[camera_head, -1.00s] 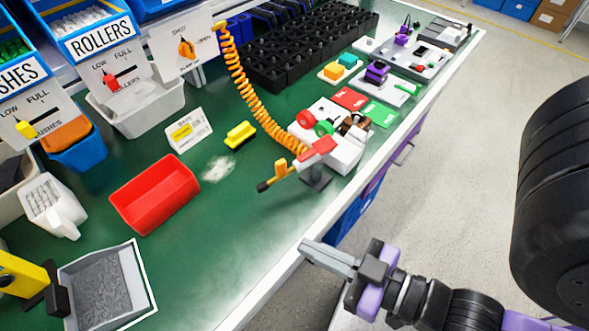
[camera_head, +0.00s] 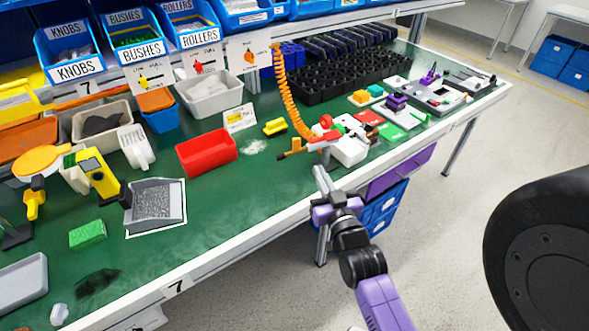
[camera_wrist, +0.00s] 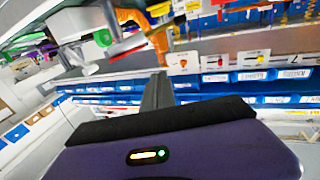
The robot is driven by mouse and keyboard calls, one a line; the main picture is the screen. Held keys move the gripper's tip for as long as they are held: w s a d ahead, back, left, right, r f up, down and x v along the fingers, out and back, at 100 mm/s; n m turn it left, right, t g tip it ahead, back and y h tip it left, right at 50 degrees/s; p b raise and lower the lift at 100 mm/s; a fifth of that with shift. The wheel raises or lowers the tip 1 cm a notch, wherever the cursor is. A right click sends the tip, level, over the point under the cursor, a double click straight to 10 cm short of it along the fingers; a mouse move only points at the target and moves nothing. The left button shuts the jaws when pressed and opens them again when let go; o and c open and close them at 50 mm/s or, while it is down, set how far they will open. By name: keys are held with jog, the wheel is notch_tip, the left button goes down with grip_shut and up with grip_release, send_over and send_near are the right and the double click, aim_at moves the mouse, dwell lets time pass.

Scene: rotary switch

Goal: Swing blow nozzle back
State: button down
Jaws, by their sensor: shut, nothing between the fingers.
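The blow nozzle (camera_head: 297,146) is orange and red with a dark tip pointing left. It sits at the near side of the green bench, beside a white device (camera_head: 350,150) with red and green round parts. An orange coiled hose (camera_head: 289,95) runs from it up to the back panel. My gripper (camera_head: 320,170) is shut and empty, just off the bench's front edge, below and slightly right of the nozzle. In the wrist view, my closed fingers (camera_wrist: 158,90) point at a blurred orange part (camera_wrist: 150,28), probably the nozzle; contact is not visible.
A rotary knob (camera_head: 249,56) is on the back panel left of the hose. A red bin (camera_head: 207,152) and a yellow block (camera_head: 275,127) lie left of the nozzle. Black trays (camera_head: 330,78) stand behind. Open floor lies right of the bench.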

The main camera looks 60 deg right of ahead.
aim_at(297, 144)
jog(key=shift+s+a+f+y, duration=0.1)
jog(key=shift+a+f+y, duration=0.2)
jog(key=shift+a+f, duration=0.6)
jog(key=shift+d, duration=0.1)
jog(key=p+x, duration=0.2)
jog(key=x, duration=1.2)
jog(key=shift+f, duration=0.1)
